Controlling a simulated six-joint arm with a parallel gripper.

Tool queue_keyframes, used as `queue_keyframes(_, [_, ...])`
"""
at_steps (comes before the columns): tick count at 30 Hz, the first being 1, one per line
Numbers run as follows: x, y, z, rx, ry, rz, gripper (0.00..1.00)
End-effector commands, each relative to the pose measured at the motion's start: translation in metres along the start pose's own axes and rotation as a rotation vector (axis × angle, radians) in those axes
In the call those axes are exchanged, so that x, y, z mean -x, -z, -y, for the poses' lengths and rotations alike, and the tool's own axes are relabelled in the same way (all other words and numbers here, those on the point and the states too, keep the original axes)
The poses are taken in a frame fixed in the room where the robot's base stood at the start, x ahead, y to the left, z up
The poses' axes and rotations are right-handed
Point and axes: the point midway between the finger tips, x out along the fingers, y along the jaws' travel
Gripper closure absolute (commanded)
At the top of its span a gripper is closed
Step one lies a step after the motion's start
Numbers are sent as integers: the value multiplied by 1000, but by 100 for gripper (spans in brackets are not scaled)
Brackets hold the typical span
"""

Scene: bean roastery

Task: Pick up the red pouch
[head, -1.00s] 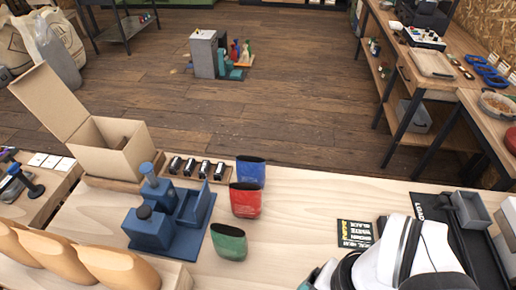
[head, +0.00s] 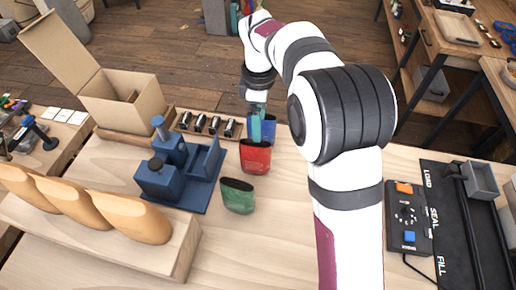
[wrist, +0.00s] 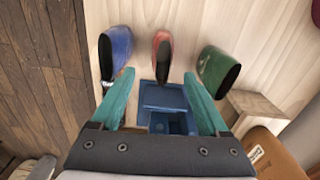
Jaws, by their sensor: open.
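The red pouch (head: 255,158) stands upright on the pale table with its dark open mouth up, between a blue pouch (head: 269,128) and a green pouch (head: 237,196). My gripper (head: 256,128), with teal fingers, hangs above and just behind the red pouch, partly in front of the blue one. In the wrist view the open, empty jaws (wrist: 159,74) point down, with the red pouch (wrist: 162,50) ahead of the gap between the fingertips. The blue pouch (wrist: 120,48) is to its left and the green pouch (wrist: 214,68) to its right. I see no contact.
A blue fixture (head: 158,182) stands left of the pouches, with a wooden rack of dark canisters (head: 200,124) behind it. An open cardboard box (head: 125,100) is at the back left. A wooden stand (head: 185,252) is front left. A control box (head: 408,217) is right.

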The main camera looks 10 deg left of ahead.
Motion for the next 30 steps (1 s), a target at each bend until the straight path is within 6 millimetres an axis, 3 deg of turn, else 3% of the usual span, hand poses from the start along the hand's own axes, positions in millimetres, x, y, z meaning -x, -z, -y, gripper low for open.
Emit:
queue_keyframes(3, [-25,0,0,-1,2,0,22])
queue_keyframes(13, [-79,8,7,-4,1,0,22])
queue_keyframes(21, [-89,8,6,-4,-1,-2,22])
queue_keyframes(23, [-89,8,6,-4,-1,-2,29])
queue_keyframes(30, [-88,8,6,-4,-1,-2,72])
